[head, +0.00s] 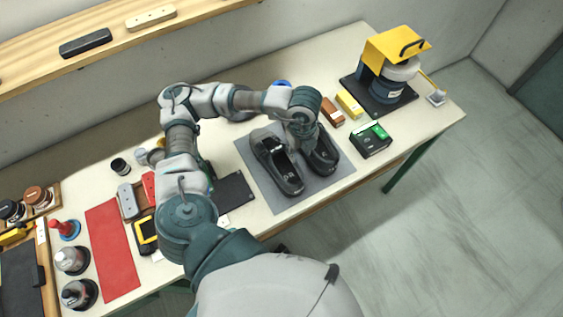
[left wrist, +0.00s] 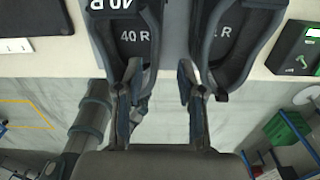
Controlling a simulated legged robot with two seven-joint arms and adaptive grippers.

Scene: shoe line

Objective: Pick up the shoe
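Two dark shoes lie side by side on a grey mat (head: 300,194) on the table. The left shoe (head: 270,160) and the right shoe (head: 325,158) show in the head view. My right gripper is not in view.
A yellow and blue machine (head: 393,65) stands at the table's right end. A black and green box (head: 371,140) and small blocks (head: 349,104) are right of the mat. A red mat (head: 112,250) and several bottles are at the left. A wooden shelf (head: 110,32) runs along the wall.

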